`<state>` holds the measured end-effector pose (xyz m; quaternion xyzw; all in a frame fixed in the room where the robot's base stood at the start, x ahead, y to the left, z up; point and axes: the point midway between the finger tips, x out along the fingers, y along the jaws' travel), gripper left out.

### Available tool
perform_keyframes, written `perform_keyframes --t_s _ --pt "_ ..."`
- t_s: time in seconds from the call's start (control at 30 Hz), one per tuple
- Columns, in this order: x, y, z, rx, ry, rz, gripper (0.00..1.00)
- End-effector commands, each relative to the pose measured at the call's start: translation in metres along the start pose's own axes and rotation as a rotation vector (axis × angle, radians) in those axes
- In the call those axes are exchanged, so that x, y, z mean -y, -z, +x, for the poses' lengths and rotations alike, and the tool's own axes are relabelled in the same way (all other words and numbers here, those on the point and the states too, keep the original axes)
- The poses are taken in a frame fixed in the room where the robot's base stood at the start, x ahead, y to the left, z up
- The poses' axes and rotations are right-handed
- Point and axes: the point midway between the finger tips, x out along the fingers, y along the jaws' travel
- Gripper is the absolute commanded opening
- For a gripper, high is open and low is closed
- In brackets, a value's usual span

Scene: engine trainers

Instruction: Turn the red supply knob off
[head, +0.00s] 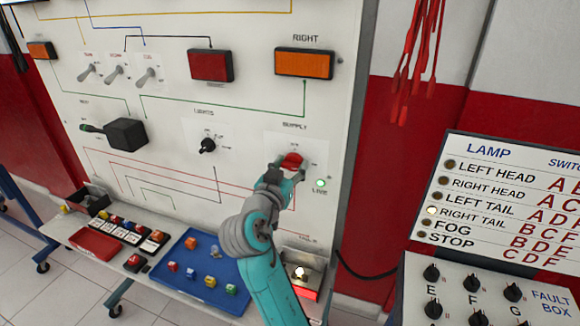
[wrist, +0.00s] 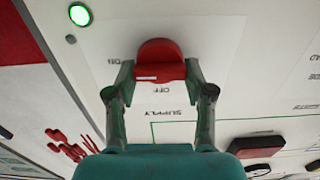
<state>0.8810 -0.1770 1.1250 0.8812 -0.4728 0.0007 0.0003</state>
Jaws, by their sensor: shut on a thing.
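The red supply knob (head: 291,161) is on the white panel under the label SUPPLY. It also shows in the wrist view (wrist: 160,52), with a white mark on its bar. There, ON is printed to the knob's left and OFF beside the bar, toward the SUPPLY label. My gripper (head: 281,172) is at the knob. In the wrist view its two fingers (wrist: 160,74) are closed on opposite sides of the knob's bar. The green LIVE lamp (head: 320,183) beside the knob is lit and also shows in the wrist view (wrist: 80,14).
The black lights knob (head: 208,146) is left of my arm. A blue tray (head: 190,290) with small coloured parts lies on the shelf below. A fault box (head: 490,300) with black knobs stands at the right. Red leads (head: 415,60) hang on the wall.

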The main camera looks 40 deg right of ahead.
Motion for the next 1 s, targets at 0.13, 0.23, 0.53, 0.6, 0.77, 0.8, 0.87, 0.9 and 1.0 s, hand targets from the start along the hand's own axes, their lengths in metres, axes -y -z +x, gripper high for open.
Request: perform_keyframes --t_s 0.13,0.23,0.53,0.6,0.77,0.8,0.87,0.9,1.0 --pt "0.0 -0.0001 0.0 0.0 0.0 -0.009 0.18" --pt "0.0001 -0.0002 0.0001 0.001 0.0 -0.033 0.18" --pt "0.0011 -0.0005 0.0004 0.002 0.0 -0.208 0.18" --pt "0.0014 -0.0007 0.0004 0.002 0.0 -0.27 0.18" --pt "0.0021 -0.0009 0.0005 0.002 0.0 -0.422 0.18" --pt "0.0023 -0.001 0.0005 0.002 0.0 -0.46 0.18" --pt "0.0025 -0.0012 0.0005 0.002 0.0 -0.518 0.18" --pt "0.0027 -0.0013 0.0005 0.002 0.0 -0.556 0.18" --pt "0.003 -0.0016 0.0005 0.002 0.0 -0.651 0.18"
